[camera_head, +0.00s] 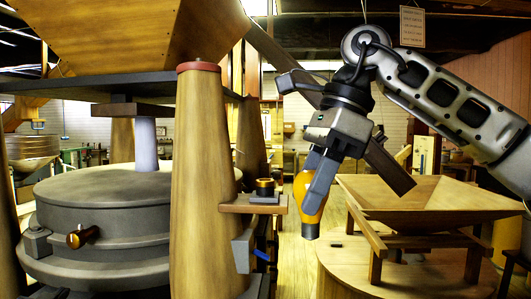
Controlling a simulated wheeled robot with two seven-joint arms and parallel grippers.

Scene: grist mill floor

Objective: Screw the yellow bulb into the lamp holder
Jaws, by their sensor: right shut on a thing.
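The yellow bulb (301,187) hangs from my right gripper (313,192), which is shut on it. The bulb is roughly upright with its metal end pointing down. A grey finger hides part of its glass. The lamp holder (265,188), a dark base with a brass-coloured ring, appears to be on a small wooden shelf (240,206) by the thick post. The bulb is to the right of the holder in the picture, apart from it, with its metal end lower in the picture than the ring. My left gripper is not seen.
A thick wooden post (200,150) stands left of the shelf. A round grey millstone casing (100,235) is further left. A wooden hopper (425,197) on a frame stands at the right. A dark diagonal beam (272,50) passes behind my right gripper.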

